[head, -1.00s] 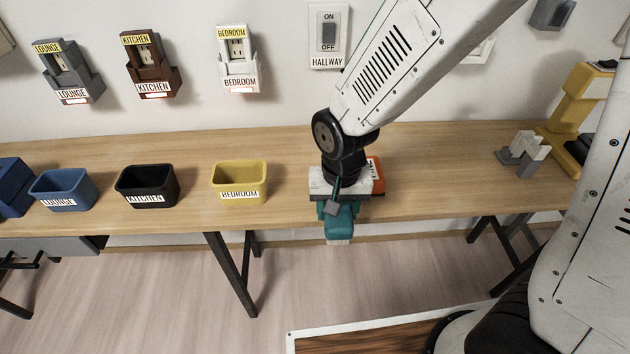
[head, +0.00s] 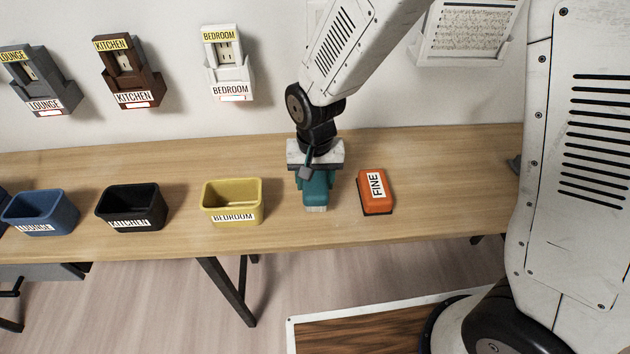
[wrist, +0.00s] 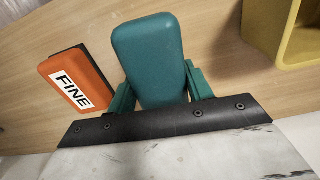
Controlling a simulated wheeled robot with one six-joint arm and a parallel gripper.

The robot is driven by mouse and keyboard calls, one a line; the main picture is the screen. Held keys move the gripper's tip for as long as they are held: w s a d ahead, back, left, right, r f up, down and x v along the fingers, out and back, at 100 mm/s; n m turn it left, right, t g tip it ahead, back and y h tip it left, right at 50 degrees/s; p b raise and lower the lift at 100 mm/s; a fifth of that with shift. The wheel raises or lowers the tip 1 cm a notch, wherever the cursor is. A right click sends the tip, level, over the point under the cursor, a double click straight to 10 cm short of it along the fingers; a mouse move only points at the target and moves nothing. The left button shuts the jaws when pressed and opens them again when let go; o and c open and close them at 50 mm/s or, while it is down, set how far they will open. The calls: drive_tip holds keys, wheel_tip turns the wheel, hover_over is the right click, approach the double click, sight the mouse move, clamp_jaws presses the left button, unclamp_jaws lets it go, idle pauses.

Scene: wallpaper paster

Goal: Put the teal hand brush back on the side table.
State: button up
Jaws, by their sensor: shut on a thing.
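The teal hand brush (head: 315,190) is between the fingers of my gripper (head: 314,178), which is shut on it. In the head view its pale bristle end points toward the front of the table, over the wooden table (head: 430,175), between the yellow bin and the orange block. In the wrist view the brush's teal back (wrist: 150,60) fills the space between the two teal fingers. Whether the brush touches the table top cannot be told. No separate side table can be made out.
An orange block labelled FINE (head: 376,192) lies close to the right of the brush. A yellow BEDROOM bin (head: 232,203) stands to the left, then a black KITCHEN bin (head: 132,208) and a blue LOUNGE bin (head: 40,213). The table right of the orange block is clear.

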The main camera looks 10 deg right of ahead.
drive_tip(key=f, duration=0.3)
drive_tip(key=shift+s+d, duration=0.15)
drive_tip(key=shift+d, duration=0.15)
drive_tip(key=shift+a, duration=0.2)
drive_tip(key=shift+f, duration=0.1)
drive_tip(key=shift+f, duration=0.25)
drive_tip(key=o, duration=1)
